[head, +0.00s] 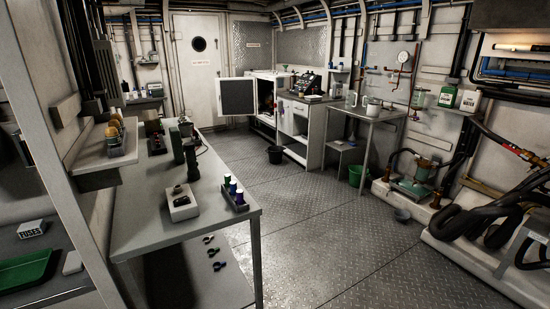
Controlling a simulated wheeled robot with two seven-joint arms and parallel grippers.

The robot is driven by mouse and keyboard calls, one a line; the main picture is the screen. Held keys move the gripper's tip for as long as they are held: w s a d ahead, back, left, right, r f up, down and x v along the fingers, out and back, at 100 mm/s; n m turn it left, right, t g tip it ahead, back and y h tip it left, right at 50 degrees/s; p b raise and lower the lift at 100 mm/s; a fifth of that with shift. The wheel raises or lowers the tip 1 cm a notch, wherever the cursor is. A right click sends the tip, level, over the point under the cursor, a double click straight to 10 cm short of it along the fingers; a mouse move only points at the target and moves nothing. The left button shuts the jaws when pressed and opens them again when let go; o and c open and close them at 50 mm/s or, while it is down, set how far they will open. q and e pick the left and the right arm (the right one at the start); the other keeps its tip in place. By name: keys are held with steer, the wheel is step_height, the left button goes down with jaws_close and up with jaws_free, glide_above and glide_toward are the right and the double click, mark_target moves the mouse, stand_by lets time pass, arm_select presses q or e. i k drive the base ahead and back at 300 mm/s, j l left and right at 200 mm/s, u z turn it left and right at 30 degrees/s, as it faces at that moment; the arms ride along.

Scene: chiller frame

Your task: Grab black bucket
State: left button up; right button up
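A black bucket (275,154) stands upright on the metal floor, near the middle of the head view. Neither of my grippers shows in the head view.
A grey workbench (140,225) runs along the left. A green bucket (358,176) sits under a side table. Hoses (500,215) lie at right. The diamond-plate floor (320,230) in the middle is clear.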

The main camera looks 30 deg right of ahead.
mark_target(275, 153)
steer(key=i+l+z, duration=0.25)
steer(key=l+z, duration=0.15)
steer(key=i+l+z, duration=0.55)
steer(key=z, duration=0.3)
steer(key=i+z, duration=0.4)
steer(key=i+l+u, duration=0.2)
steer(key=i, duration=0.25)
steer(key=i+u, duration=0.15)
steer(key=i, duration=0.3)
steer(key=i+l+u, duration=0.2)
steer(key=i, duration=0.25)
steer(key=i+j+u, duration=0.1)
steer(key=i+u, duration=0.35)
steer(key=i, duration=0.15)
steer(key=i+l+u, duration=0.1)
steer(key=i+u, duration=0.35)
steer(key=i, duration=0.15)
steer(key=i+z, duration=0.25)
steer(key=i, duration=0.55)
steer(key=i+j+z, duration=0.2)
steer(key=i, duration=0.6)
